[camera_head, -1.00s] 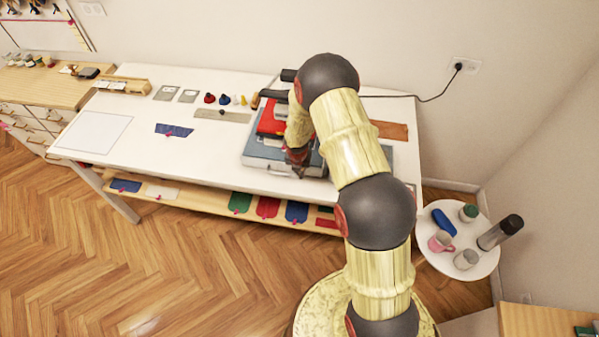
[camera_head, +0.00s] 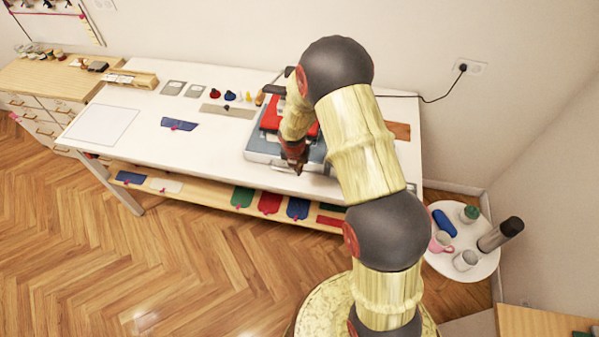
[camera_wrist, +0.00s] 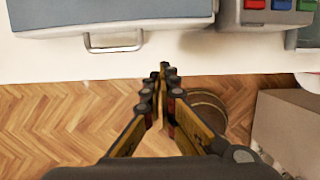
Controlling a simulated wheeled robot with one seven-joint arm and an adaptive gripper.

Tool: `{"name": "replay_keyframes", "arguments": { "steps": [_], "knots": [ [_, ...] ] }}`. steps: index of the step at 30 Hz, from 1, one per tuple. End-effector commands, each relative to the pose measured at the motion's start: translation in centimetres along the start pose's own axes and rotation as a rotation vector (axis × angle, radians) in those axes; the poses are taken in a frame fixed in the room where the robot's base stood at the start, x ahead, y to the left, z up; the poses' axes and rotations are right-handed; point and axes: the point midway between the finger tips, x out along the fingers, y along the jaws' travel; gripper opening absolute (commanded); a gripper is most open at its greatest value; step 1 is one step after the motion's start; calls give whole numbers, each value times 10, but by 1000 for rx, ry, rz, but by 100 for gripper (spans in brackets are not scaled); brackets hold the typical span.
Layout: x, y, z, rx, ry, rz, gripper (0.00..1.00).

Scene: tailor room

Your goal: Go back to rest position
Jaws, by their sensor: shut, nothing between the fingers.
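My gripper (camera_head: 298,165) is over the front edge of the white table (camera_head: 150,148) in the head view, in front of the grey case (camera_head: 262,150). In the wrist view my gripper (camera_wrist: 162,72) is shut and empty, its fingertips together just off the table's front edge. The grey case (camera_wrist: 110,12) with its handle (camera_wrist: 115,47) lies beyond the fingertips there, apart from them. My arm is bent at the elbow and hides part of the table's right side.
A lower shelf (camera_head: 220,195) with coloured pieces runs under the table. A round white side table (camera_head: 474,262) with cups and a bottle (camera_head: 500,234) stands at the right. A wooden drawer cabinet (camera_head: 40,85) is at the left. The floor in front is clear.

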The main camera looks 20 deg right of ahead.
Motion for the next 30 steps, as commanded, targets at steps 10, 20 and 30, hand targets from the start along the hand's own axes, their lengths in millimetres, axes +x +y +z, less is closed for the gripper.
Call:
{"name": "replay_keyframes", "arguments": {
  "steps": [10,20,30],
  "knots": [
    [-23,-1,-1,-1,2,-1,0],
    [-23,-5,-4,181,12,-19,0],
    [-55,-56,-70,1061,83,-229,0]
  ]
}}
